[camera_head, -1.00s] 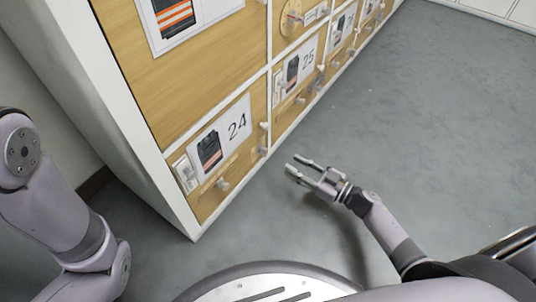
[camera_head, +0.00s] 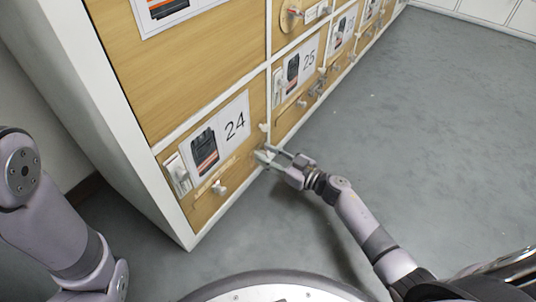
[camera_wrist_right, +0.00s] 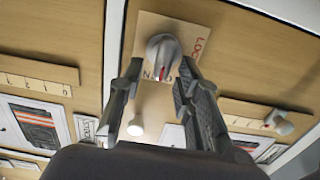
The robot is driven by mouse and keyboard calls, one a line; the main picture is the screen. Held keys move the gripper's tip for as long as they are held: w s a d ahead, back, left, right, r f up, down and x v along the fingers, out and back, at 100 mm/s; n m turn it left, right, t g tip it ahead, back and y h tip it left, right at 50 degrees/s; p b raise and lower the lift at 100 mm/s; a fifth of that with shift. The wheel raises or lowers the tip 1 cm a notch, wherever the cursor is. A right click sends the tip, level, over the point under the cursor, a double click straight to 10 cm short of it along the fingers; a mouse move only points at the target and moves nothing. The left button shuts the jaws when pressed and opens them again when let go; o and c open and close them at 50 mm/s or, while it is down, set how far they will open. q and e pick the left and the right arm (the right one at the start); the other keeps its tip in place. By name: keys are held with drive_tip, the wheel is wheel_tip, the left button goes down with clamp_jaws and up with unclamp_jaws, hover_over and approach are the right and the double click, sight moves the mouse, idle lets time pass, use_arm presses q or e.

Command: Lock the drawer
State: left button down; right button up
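The drawer numbered 24 (camera_head: 232,150) is a wooden front low in the cabinet and looks closed. My right gripper (camera_head: 262,156) is at its right edge, fingers pointing at the front. In the right wrist view, the fingers (camera_wrist_right: 161,70) are apart on either side of a grey lock knob (camera_wrist_right: 162,45). I cannot tell whether they touch it. A red mark on the knob faces the bottom of the picture. My left gripper is out of view.
A white knob (camera_head: 219,188) stands out from the lower part of the drawer 24 front. Drawer 25 (camera_head: 298,75) and more drawers run along the cabinet, with small knobs sticking out. The grey floor (camera_head: 420,130) to the right is clear.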

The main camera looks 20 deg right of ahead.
clamp_jaws()
drive_tip(key=shift+n, duration=0.3)
idle(0.3)
drive_tip(key=n, duration=0.5)
drive_tip(key=a+f+n, duration=0.1)
drive_tip(key=n, duration=0.5)
drive_tip(key=s+f+n+p, duration=0.1)
drive_tip(key=n, duration=0.5)
drive_tip(key=shift+a, duration=0.25)
drive_tip(key=shift+s+n, duration=0.1)
drive_tip(key=shift+n, duration=0.2)
drive_tip(key=shift+o, duration=0.6)
unclamp_jaws()
